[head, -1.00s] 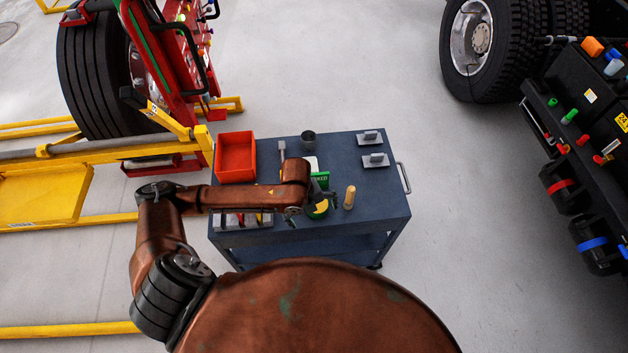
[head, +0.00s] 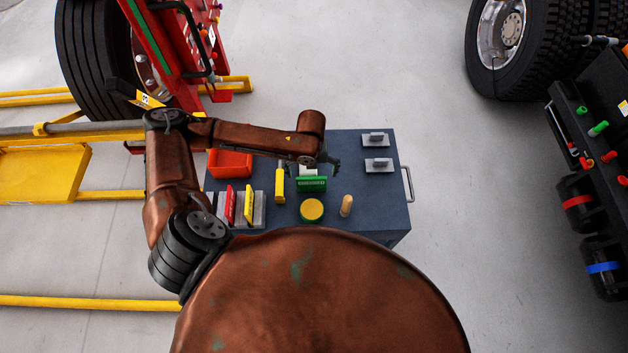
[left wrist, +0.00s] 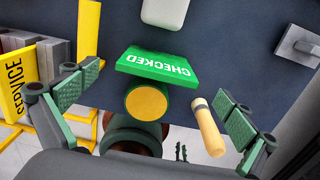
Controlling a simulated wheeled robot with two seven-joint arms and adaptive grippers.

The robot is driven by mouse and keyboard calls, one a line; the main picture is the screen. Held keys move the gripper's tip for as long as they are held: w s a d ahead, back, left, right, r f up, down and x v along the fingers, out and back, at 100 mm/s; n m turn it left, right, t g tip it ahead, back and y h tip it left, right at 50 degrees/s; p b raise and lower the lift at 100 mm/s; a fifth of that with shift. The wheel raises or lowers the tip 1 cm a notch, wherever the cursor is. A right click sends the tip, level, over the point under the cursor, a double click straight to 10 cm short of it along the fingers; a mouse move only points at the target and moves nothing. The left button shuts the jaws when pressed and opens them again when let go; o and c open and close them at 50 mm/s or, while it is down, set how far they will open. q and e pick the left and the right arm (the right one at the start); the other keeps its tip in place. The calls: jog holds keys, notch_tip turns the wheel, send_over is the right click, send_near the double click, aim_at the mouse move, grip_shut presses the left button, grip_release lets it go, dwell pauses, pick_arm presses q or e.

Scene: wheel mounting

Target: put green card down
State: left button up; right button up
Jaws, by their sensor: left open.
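The green card (head: 311,184), marked CHECKED, stands on the blue cart top (head: 380,205), just behind a round yellow-topped can (head: 312,211). In the left wrist view the green card (left wrist: 158,67) lies between and beyond my open fingers, touching neither; its lettering is upside down there. My left gripper (head: 326,166) is open and empty, above and behind the card in the head view. Its two green-padded fingers (left wrist: 152,108) are spread wide in the left wrist view.
A wooden handle (head: 346,205) stands right of the can. A red bin (head: 229,164) and two metal plates (head: 378,165) are at the back. The cart's right front is clear.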

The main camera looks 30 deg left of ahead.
aim_at(311, 178)
pick_arm(q)
jog(key=f, duration=0.3)
jog(key=shift+s+f, duration=0.2)
jog(key=shift+s, duration=0.05)
notch_tip(311, 178, down, 2)
jog(key=shift+f, duration=0.15)
jog(key=c, duration=1.2)
jog(key=shift+c, duration=0.3)
pick_arm(e)
jog(key=shift+s+r, duration=0.15)
jog(key=shift+s, duration=0.35)
pick_arm(q)
jog(key=shift+w, duration=0.1)
pick_arm(e)
jog(key=shift+w, duration=0.1)
